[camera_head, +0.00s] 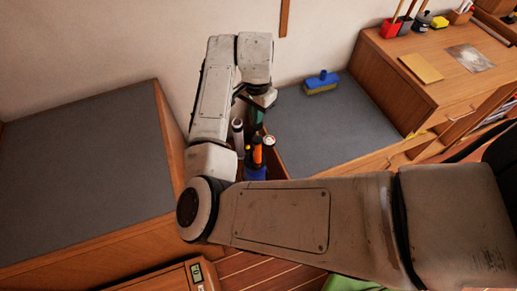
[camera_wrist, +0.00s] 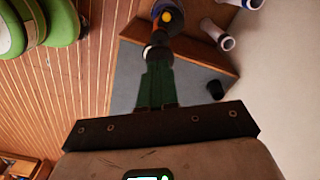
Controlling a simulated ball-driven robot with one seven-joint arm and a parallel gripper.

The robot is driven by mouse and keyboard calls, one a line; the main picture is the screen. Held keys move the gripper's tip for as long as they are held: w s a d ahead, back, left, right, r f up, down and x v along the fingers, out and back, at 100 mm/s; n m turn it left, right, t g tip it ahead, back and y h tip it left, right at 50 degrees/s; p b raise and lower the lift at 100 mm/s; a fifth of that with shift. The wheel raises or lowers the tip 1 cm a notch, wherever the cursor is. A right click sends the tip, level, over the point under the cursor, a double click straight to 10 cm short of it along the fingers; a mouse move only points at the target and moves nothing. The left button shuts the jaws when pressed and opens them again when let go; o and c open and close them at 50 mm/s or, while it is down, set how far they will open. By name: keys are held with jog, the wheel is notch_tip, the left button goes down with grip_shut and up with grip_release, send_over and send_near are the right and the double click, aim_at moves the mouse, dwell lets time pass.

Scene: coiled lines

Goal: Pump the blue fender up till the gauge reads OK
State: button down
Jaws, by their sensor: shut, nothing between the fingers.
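A blue rounded body (camera_head: 255,172), probably the blue fender, stands in the wooden recess in the head view, partly hidden by my arm. Orange and black parts show above it. A blue thing with an orange spot (camera_wrist: 167,16) shows at the top of the wrist view. A small pale round face (camera_head: 269,140), possibly the gauge, is beside the orange part; its reading is too small to tell. My gripper (camera_wrist: 158,62) has dark green fingers, shut and empty, pointing toward a dark rounded knob (camera_wrist: 157,50). I cannot tell whether they touch. In the head view my gripper (camera_head: 257,117) is above the recess.
Grey cushioned benches (camera_head: 80,165) flank the recess. White cylinders (camera_wrist: 214,34) stand near the blue thing. Green rounded bodies (camera_wrist: 62,20) lie over the plank floor. A blue brush (camera_head: 321,82) lies on the right bench, beside a wooden cabinet (camera_head: 440,85).

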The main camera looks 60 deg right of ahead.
aim_at(257, 128)
jog(key=shift+f+b, duration=1.8)
jog(key=shift+f, duration=1.4)
jog(key=shift+r+p, duration=2.95)
jog(key=shift+r, duration=0.3)
jog(key=shift+r, duration=0.1)
notch_tip(257, 128, up, 3)
jog(key=p, duration=0.2)
jog(key=shift+p, duration=0.35)
jog(key=shift+r, duration=0.9)
jog(key=shift+d, duration=0.1)
